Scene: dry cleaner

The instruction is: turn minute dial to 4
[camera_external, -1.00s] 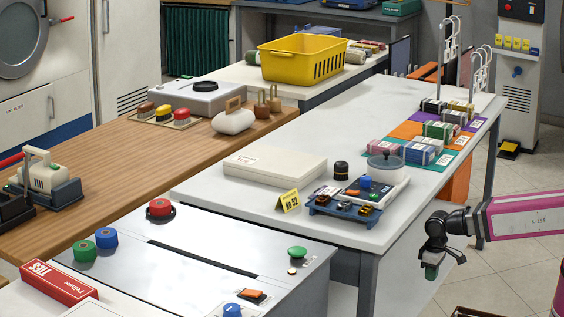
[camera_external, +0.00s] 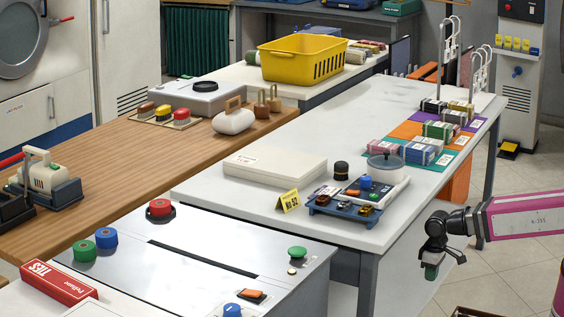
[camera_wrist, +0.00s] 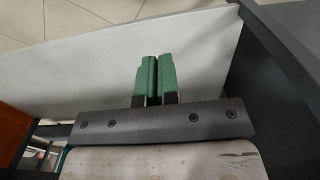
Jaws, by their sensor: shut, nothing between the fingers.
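Several dials and knobs are in the external view, and I cannot tell which is the minute dial. A grey panel (camera_external: 150,262) at the front carries a red knob (camera_external: 160,208), a green knob (camera_external: 106,238), a blue knob (camera_external: 85,250), a green button (camera_external: 297,253) and another blue knob (camera_external: 233,310). A small device (camera_external: 389,189) on the white table has a blue knob (camera_external: 365,182). My gripper (camera_external: 431,272) hangs to the right of the white table, below its top and apart from all knobs. Its green fingers (camera_wrist: 156,78) are shut and empty in the wrist view.
The white table (camera_external: 225,194) holds a flat white box (camera_external: 275,167), a yellow number sign (camera_external: 289,201) and a blue tray (camera_external: 342,210) of small items. A red box (camera_external: 58,283) lies at the front left. Tiled floor (camera_external: 505,262) is open behind my arm.

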